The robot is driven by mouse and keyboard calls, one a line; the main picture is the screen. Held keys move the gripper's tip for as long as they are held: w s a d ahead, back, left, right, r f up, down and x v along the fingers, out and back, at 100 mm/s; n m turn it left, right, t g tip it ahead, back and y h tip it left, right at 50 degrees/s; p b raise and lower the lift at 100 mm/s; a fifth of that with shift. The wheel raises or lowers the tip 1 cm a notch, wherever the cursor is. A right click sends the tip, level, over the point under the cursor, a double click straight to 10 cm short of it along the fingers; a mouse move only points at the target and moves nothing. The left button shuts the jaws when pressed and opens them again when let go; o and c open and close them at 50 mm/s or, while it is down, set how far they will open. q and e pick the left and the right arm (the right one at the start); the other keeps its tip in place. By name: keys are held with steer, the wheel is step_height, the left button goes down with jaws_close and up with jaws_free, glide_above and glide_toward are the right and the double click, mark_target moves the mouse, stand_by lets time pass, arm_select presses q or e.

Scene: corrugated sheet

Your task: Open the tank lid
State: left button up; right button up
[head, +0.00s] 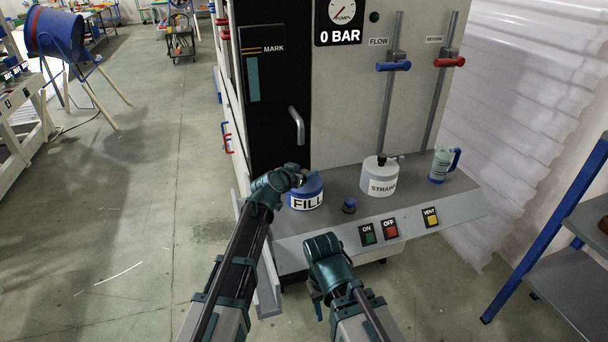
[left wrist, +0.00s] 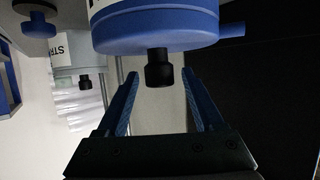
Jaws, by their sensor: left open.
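In the left wrist view the blue lid (left wrist: 158,30) carries a short black knob (left wrist: 158,68). My left gripper (head: 300,176) is over the near left side of the lid and hides part of it. In the left wrist view its fingers (left wrist: 159,78) are open and empty, with the knob between their tips in the picture; I cannot tell the depth gap. My right gripper (head: 323,252) is in front of the ledge, its fingers not clearly visible.
A white STRAINER pot (head: 380,178), a small blue knob (head: 349,206) and a pale green jug with blue handle (head: 440,164) stand on the ledge. Push buttons (head: 391,229) line its front. A door handle (head: 296,125) sticks out behind the tank. The gauge (head: 341,12) reads 0 BAR.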

arm_select(q)
jaws_close()
stand_by(0.4)
stand_by(1.1)
